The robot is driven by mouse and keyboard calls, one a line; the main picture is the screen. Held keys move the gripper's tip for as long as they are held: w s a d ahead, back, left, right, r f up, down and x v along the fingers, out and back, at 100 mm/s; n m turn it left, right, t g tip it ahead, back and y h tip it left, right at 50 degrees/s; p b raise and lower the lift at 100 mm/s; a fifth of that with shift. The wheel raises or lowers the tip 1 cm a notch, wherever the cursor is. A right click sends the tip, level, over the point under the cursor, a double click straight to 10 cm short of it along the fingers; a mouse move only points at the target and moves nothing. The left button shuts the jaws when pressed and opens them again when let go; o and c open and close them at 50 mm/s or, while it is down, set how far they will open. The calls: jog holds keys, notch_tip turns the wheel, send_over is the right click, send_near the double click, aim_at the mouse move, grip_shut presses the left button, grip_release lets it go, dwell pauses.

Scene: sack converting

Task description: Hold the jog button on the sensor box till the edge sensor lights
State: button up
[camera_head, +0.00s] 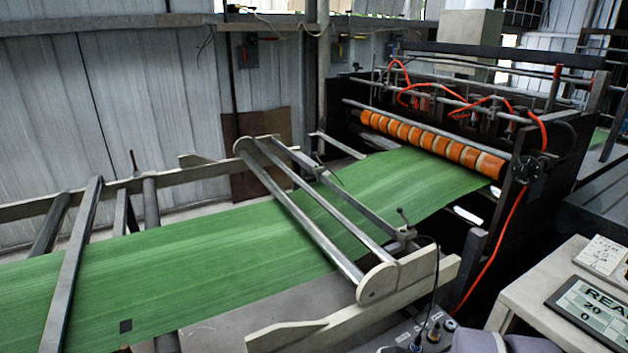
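A grey box (405,338), which looks like the sensor box, shows at the bottom edge, right of centre. It carries small dark knobs or connectors, and its lower part is cut off by the frame. I cannot tell which part is the jog button. A small dark fitting (405,232) on the near end of the roller frame may be the edge sensor; I see no light on it. A green woven web (200,262) runs under the frame, with a dark square mark (125,326) near its front edge. My gripper's fingers are not visible.
Rounded grey-purple parts at the bottom edge, beside the box, appear to be my arm. A pale frame rail (400,285) stands behind the box. At right, a light table (530,290) bears a display (598,312). Orange rollers (430,142) and red hoses are at the back.

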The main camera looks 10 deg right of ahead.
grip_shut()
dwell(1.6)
